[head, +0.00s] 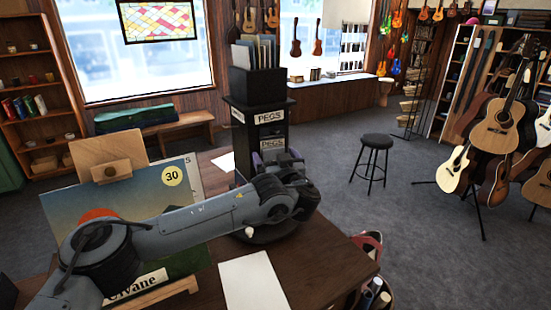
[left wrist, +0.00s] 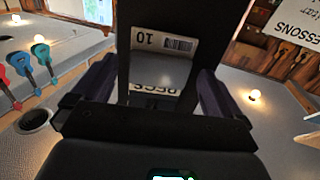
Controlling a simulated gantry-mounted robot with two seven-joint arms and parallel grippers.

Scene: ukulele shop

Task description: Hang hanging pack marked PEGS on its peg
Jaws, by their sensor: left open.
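A dark display stand (head: 238,138) on the table carries a white PEGS sign (head: 269,118). A second, lower PEGS label (head: 272,143) shows on a pack at the stand's front. My left gripper (head: 276,158) is just below and in front of that label, its fingers apart. In the left wrist view the pack's PEGS label (left wrist: 160,88) appears upside down between the two open fingers, with a gap on each side. A white barcode label with 10 (left wrist: 165,42) shows beyond it. The peg itself is hard to make out. My right gripper is not in view.
Sheet music stands in the box (head: 257,82) atop the stand. A picture board marked 30 (head: 130,215) stands at the left under my arm. A white sheet (head: 252,282) lies on the table. A stool (head: 374,150) and guitars are farther right.

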